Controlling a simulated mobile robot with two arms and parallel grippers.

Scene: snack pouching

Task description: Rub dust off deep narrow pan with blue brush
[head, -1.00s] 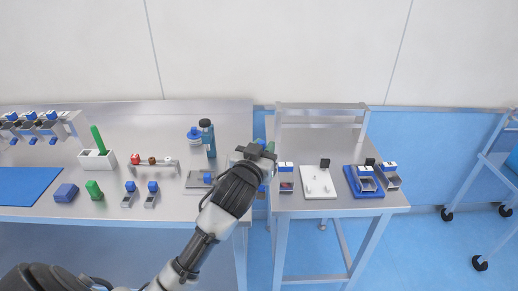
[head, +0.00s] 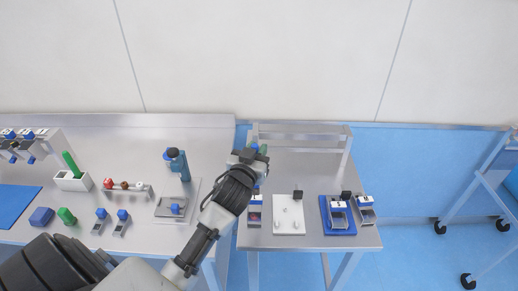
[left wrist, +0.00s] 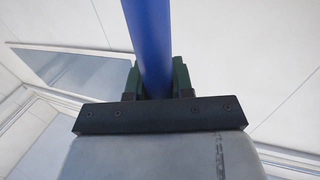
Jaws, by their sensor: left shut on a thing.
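My left gripper (head: 250,156) is in the head view, over the gap between the long table and the right-hand table. The left wrist view shows its dark green fingers (left wrist: 159,80) shut on a blue bar, seemingly the handle of the blue brush (left wrist: 150,40). The brush's bristles are out of sight. Small metal pans with blue parts stand on the right table: one in a blue tray (head: 340,220), one beside it (head: 366,213) and one at the left edge (head: 255,216). I cannot tell which is the deep narrow pan, and no dust can be made out. My right gripper is out of view.
The right table (head: 300,170) has a raised rail (head: 300,136) at its back and a white board (head: 289,222) with pegs. The long table (head: 130,160) holds several blocks, a rack (head: 130,189) and a blue-grey bottle (head: 180,166). A wheeled cart stands far right.

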